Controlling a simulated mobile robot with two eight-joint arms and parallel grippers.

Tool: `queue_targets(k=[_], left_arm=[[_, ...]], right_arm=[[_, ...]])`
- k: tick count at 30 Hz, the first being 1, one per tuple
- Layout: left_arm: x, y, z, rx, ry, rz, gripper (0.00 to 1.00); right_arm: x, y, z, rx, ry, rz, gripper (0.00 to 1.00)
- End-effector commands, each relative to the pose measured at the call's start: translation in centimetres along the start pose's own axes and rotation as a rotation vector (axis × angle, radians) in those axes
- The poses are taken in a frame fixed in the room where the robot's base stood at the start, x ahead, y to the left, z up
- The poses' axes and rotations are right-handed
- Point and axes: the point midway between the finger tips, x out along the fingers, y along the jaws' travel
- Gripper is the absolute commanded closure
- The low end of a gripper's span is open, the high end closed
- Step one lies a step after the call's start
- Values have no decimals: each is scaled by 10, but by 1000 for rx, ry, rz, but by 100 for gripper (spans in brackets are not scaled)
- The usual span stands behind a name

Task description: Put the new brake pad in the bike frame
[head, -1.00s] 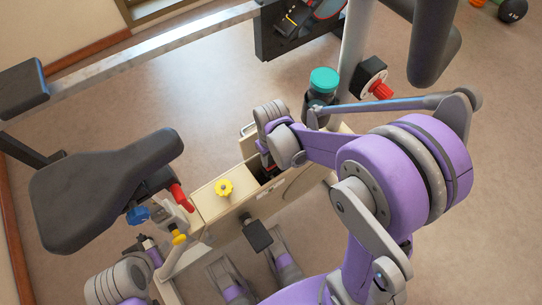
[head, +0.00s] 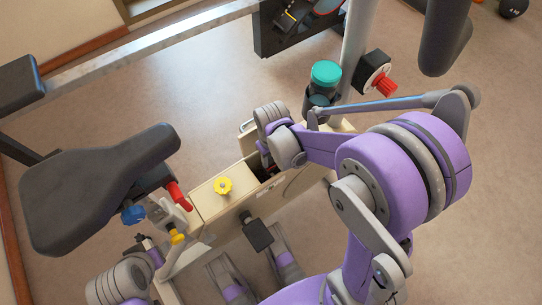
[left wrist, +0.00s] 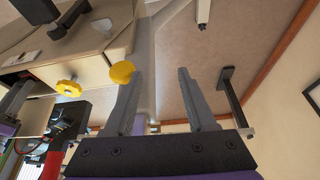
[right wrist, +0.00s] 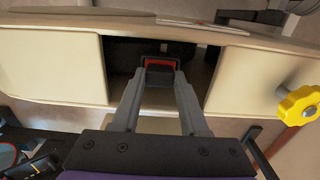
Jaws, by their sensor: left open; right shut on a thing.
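The bike frame's cream body (head: 225,190) has an open slot in its top, which also shows in the right wrist view between cream panels (right wrist: 55,65). My right gripper (right wrist: 160,85) reaches into this opening, shut on a small dark block with a red face, the brake pad (right wrist: 160,64). The pad is at the dark cavity; whether it touches a seat inside is hidden. In the head view my right gripper is largely hidden by its own wrist. My left gripper (left wrist: 160,90) is open and empty, beside the frame near a yellow knob (left wrist: 122,72).
A black saddle (head: 95,190) with a red lever (head: 179,196) stands left of the body. A teal-capped bottle (head: 325,75) and a red knob (head: 386,86) are near the upright post. A black pedal (head: 257,234) sticks out in front. Open floor lies behind.

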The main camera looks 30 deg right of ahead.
Motion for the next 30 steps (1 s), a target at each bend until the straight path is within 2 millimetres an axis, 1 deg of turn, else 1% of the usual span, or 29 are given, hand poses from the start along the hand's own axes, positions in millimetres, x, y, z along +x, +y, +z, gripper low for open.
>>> queue_targets(k=[1, 5, 6, 14, 17, 20, 27, 30], left_arm=[[1, 0, 0, 0, 0, 0, 44], [0, 0, 0, 0, 0, 0, 44], [0, 0, 0, 0, 0, 0, 44], [0, 0, 0, 0, 0, 0, 44], [-2, 0, 0, 0, 1, 0, 44], [-8, 0, -2, 0, 3, 0, 44], [-28, 0, -8, 0, 10, 0, 44], [-35, 0, -10, 0, 12, 0, 44]], right_arm=[[1, 0, 0, 0, 0, 0, 53], [0, 0, 0, 0, 0, 0, 29], [0, 0, 0, 0, 0, 0, 22], [0, 0, 0, 0, 0, 0, 21], [-4, 0, 0, 0, 0, 0, 21], [-17, 0, 0, 0, 1, 0, 21], [-67, 0, 0, 0, 2, 0, 21], [-85, 0, 0, 0, 1, 0, 21]])
